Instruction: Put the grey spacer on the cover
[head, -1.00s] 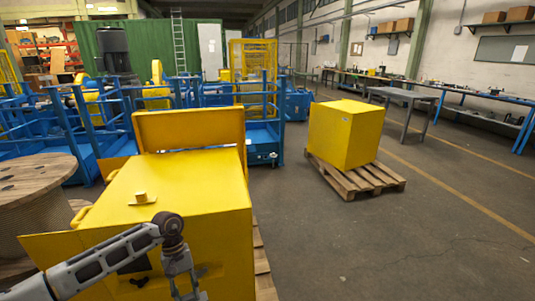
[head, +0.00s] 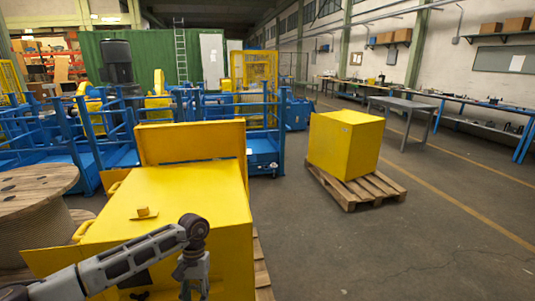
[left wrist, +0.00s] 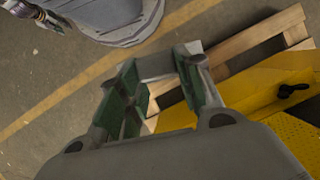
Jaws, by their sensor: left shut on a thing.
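My left gripper (left wrist: 162,88) has green-padded fingers and is shut on a light grey piece, apparently the grey spacer (left wrist: 160,66), at its fingertips. In the head view my left gripper (head: 193,280) hangs down in front of the near yellow box, its fingertips cut off by the lower edge. The spacer cannot be made out there. I cannot tell which part is the cover. A small arm end at the wrist view's upper left may be my right gripper (left wrist: 48,18).
A wooden pallet (left wrist: 235,45) juts out beneath the near box. A black knob (left wrist: 290,90) sits on a yellow panel beside my gripper. A second yellow box (head: 340,145) stands on a pallet to the right. A cable reel (head: 35,190) stands left. Floor at right is clear.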

